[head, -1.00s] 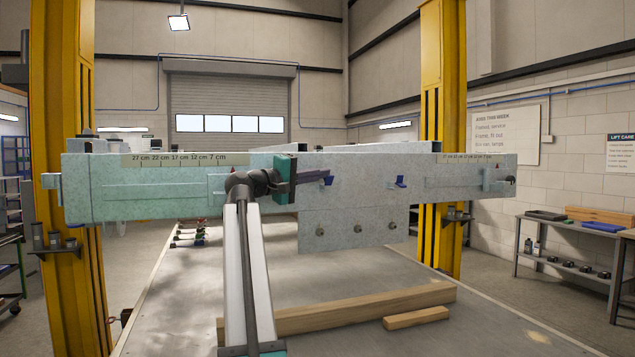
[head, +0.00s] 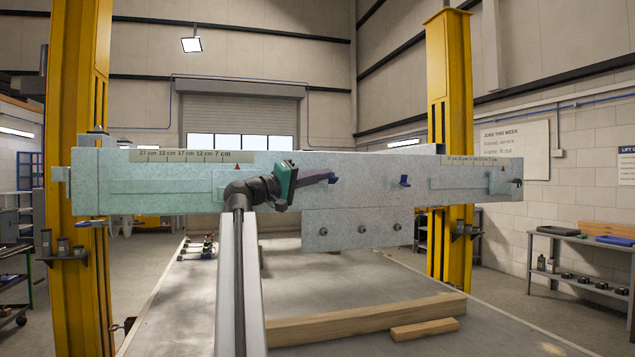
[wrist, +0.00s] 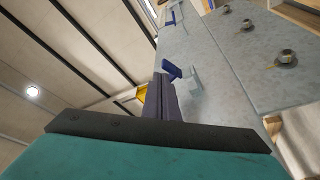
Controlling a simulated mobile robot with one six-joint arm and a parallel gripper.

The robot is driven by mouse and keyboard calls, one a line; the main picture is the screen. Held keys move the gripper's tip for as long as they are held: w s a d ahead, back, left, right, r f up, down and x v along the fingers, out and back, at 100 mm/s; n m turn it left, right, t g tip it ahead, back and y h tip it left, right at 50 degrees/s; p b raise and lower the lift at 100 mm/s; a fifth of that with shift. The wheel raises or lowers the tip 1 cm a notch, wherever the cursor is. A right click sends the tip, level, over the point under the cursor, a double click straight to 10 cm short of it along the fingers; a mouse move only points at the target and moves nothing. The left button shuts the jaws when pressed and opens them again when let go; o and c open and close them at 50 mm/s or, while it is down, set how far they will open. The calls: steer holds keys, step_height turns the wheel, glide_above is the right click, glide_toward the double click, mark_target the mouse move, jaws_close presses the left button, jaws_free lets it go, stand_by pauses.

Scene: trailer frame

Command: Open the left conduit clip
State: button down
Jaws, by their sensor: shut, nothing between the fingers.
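My gripper (head: 328,179) is in front of the trailer frame's pale face. Its dark fingers are together with nothing between them and point right. The left conduit clip (head: 334,177) is a small blue piece at the fingertips in the head view, mostly hidden behind them. In the wrist view the clip (wrist: 172,72) lies just past the fingertips (wrist: 160,78), beside a pale bracket (wrist: 195,79). I cannot tell whether the fingers touch it. A second blue clip (head: 402,181) sits further right on the frame.
The trailer frame (head: 150,180) spans the view, with a lower plate (head: 345,215) carrying 3 round bolts. Yellow posts (head: 449,120) stand at both sides. Timber (head: 370,318) lies on the grey deck below. Free air is in front of the frame.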

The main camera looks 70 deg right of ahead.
steer(key=shift+s+f+b, duration=0.15)
steer(key=shift+f+b, duration=0.15)
steer(key=shift+b, duration=0.2)
steer(key=shift+a+f+m+g+b, duration=0.3)
steer(key=shift+m+b, duration=0.45)
steer(key=shift+m, duration=0.15)
steer(key=shift+s+f+b, duration=0.25)
steer(key=shift+s+b, duration=0.05)
steer(key=shift+b, duration=0.15)
steer(key=shift+s+f, duration=0.15)
steer(key=shift+f, duration=0.1)
steer(key=shift+a+f, duration=0.1)
steer(key=shift+f, duration=0.05)
steer(key=shift+f+b, duration=0.2)
steer(key=shift+b, duration=0.1)
